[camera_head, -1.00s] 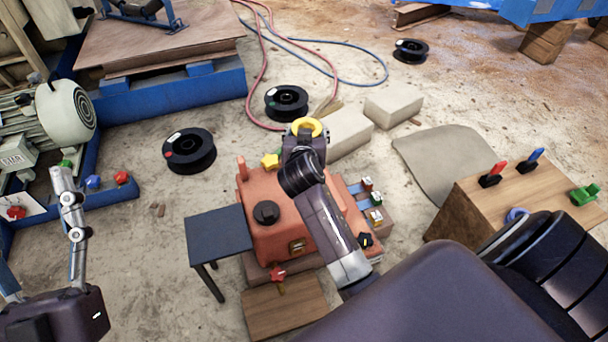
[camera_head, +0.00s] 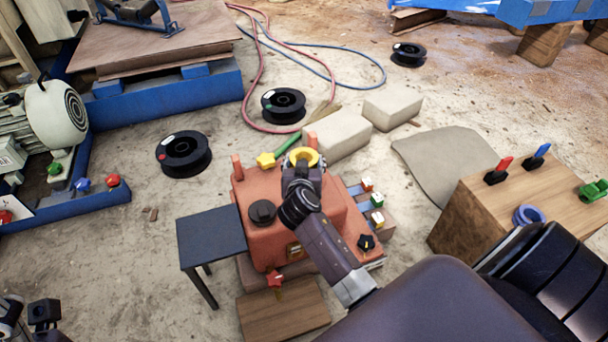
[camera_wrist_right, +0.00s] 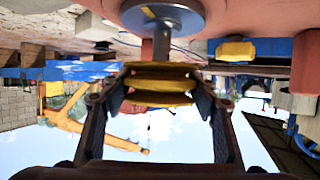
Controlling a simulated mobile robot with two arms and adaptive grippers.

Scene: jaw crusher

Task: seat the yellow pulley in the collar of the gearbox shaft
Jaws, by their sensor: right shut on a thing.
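The yellow pulley (camera_head: 303,154) is above the far part of the orange-red gearbox (camera_head: 263,190). My right gripper (camera_head: 300,166) is shut on it. In the right wrist view, which looks inverted, the pulley (camera_wrist_right: 160,84) sits between both fingers. A blue-grey round collar (camera_wrist_right: 163,16) with a grey shaft (camera_wrist_right: 161,46) stands between the gearbox body and the pulley, in line with it. I cannot tell whether the shaft enters the pulley. My left gripper (camera_head: 28,312) is at the lower left corner, cut off, its jaws unclear.
A dark side table (camera_head: 212,236) stands left of the gearbox. A wooden block (camera_head: 480,205) with red, blue and green parts is at right. Black spools (camera_head: 183,154) and pale blocks (camera_head: 338,137) lie on the floor behind. A yellow knob (camera_head: 265,160) is near the pulley.

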